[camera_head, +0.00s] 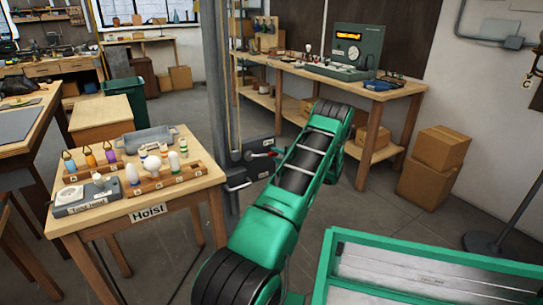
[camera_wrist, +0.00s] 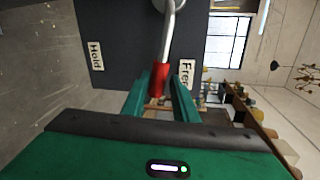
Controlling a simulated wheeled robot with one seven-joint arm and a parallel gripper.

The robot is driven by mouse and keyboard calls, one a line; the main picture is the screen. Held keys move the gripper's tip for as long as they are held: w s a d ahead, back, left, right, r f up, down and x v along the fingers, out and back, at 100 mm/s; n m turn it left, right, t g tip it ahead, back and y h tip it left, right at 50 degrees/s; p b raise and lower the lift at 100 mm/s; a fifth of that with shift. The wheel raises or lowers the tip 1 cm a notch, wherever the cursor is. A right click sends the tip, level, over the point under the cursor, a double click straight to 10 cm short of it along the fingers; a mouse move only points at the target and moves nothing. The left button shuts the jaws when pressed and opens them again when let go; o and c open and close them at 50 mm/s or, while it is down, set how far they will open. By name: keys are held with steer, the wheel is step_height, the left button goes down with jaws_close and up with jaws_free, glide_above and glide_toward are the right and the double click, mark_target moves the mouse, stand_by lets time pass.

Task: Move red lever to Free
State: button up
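The red lever (camera_wrist: 160,80) has a pale metal rod and a red grip, and it extends from a dark plate (camera_wrist: 130,40) in the wrist view. The plate carries a "Hold" label (camera_wrist: 95,56) at left and a "Free" label (camera_wrist: 186,73) at right. The lever lies close beside the Free label, well away from Hold. My gripper (camera_wrist: 161,88) has its two green fingers close together on either side of the red grip and appears shut on it. In the head view my arm reaches to the dark lever box on the grey post, where the red grip (camera_head: 273,150) shows small.
The Hoist table (camera_head: 150,209) with bulbs and a tray stands left of my arm. A grey post (camera_head: 216,80) rises behind it. A workbench (camera_head: 390,94) with a green instrument is at the back. Cardboard boxes (camera_head: 433,165) and a green-framed table (camera_head: 430,255) are at right.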

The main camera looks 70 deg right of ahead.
steer(key=v, duration=0.9)
steer(key=shift+s, duration=0.1)
